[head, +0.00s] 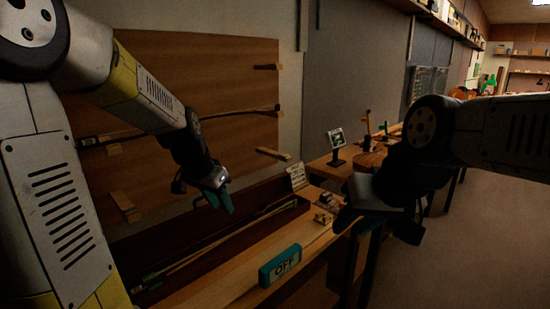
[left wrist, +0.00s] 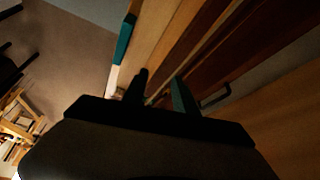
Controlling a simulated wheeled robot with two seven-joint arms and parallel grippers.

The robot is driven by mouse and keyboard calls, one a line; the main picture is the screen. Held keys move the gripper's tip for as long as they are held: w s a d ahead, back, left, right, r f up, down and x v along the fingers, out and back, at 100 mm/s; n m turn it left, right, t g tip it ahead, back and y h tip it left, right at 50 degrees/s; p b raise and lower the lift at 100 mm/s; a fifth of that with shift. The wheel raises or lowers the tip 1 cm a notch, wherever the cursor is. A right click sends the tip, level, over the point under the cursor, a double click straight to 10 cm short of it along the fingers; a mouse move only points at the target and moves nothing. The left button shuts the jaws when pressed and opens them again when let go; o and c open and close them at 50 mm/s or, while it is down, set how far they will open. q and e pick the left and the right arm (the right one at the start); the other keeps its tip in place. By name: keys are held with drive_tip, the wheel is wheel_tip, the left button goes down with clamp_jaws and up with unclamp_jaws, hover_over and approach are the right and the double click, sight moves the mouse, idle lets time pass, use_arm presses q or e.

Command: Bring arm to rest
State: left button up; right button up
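My left gripper (head: 214,200) hangs over the long wooden case on the bench, above a bow (head: 230,236) lying inside it. In the left wrist view its two fingers (left wrist: 160,92) stand apart with a gap between them, and I see nothing held. My right gripper (head: 375,215) is at the right of the head view, dark, near the bench's right end. Its fingers are too dark and partly hidden to judge.
The open case (head: 300,206) lies along the bench (head: 232,286). A wooden board (head: 220,75) with a second bow stands behind. A small screen (head: 336,139) stands on a further table. Floor at right is clear.

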use_arm(q)
drive_tip(key=s+r+n+t, duration=0.1)
drive_tip(key=s+r+n, duration=0.1)
drive_tip(key=s, duration=0.7)
drive_tip(key=s+r+n+t, duration=0.1)
drive_tip(key=s+r+n, duration=0.2)
drive_tip(key=s, duration=0.7)
wheel_tip(320, 180, up, 2)
drive_tip(key=shift+s, duration=0.1)
